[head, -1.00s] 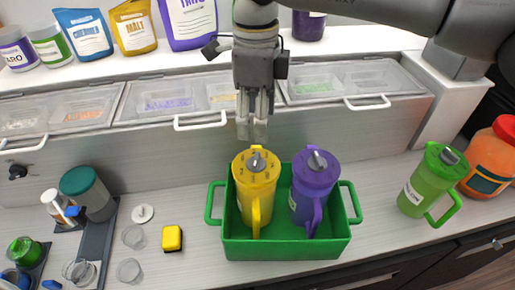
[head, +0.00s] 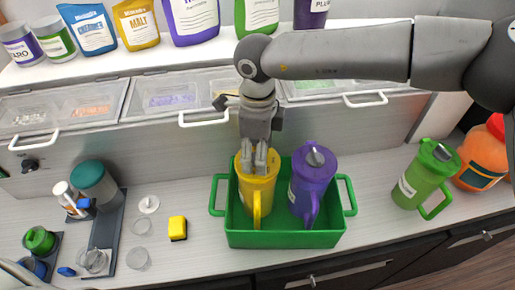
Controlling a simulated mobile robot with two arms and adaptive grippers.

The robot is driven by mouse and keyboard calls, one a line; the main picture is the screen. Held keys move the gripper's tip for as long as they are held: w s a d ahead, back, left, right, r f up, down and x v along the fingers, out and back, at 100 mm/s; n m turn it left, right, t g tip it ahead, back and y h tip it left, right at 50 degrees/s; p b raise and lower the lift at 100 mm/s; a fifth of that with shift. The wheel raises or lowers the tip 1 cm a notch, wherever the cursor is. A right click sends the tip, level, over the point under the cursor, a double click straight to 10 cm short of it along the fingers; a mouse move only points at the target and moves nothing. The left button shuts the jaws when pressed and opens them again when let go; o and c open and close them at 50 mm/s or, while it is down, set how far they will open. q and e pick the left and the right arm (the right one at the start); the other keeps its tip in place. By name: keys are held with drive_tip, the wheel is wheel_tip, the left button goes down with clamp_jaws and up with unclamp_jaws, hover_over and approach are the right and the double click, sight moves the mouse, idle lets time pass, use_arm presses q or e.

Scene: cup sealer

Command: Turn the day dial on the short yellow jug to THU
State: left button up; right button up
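The yellow jug (head: 257,193) stands upright in the left half of a green bin (head: 283,238), its handle toward the front. My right gripper (head: 254,168), on the arm coming in from the right, points down over the jug's lid. Its fingertips are at the dial on top and hide it, so the dial's setting cannot be read. Whether the fingers touch or grip the dial is not clear. My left gripper is not in view.
A purple jug (head: 312,177) stands beside the yellow one in the bin. A green jug (head: 425,178) and an orange jar (head: 483,160) are at the right. A yellow sponge (head: 178,228), clear cups and a dark rack (head: 106,238) are at the left. Lidded bins (head: 175,95) line the back.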

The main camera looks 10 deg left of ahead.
drive_tip(key=c, duration=0.9)
drive_tip(key=shift+w+f+n+b, duration=0.1)
drive_tip(key=shift+f+n+b, duration=0.1)
drive_tip(key=shift+n+b, duration=0.55)
drive_tip(key=shift+c, duration=0.2)
drive_tip(key=n+b, duration=0.2)
drive_tip(key=b, duration=0.2)
drive_tip(key=shift+n, duration=0.35)
drive_tip(key=n+b, duration=0.2)
drive_tip(key=n, duration=0.1)
drive_tip(key=shift+n+b, duration=0.3)
drive_tip(key=shift+b, duration=0.05)
drive_tip(key=n+b, duration=0.1)
drive_tip(key=n, duration=0.1)
drive_tip(key=shift+r+n, duration=0.1)
drive_tip(key=shift+n, duration=0.3)
drive_tip(key=n+b, duration=0.1)
drive_tip(key=n, duration=0.1)
drive_tip(key=shift+n, duration=0.3)
drive_tip(key=n, duration=0.3)
drive_tip(key=shift+r+n+b, duration=0.1)
drive_tip(key=shift+n+b, duration=0.2)
drive_tip(key=shift+b, duration=0.1)
drive_tip(key=shift+n, duration=1.5)
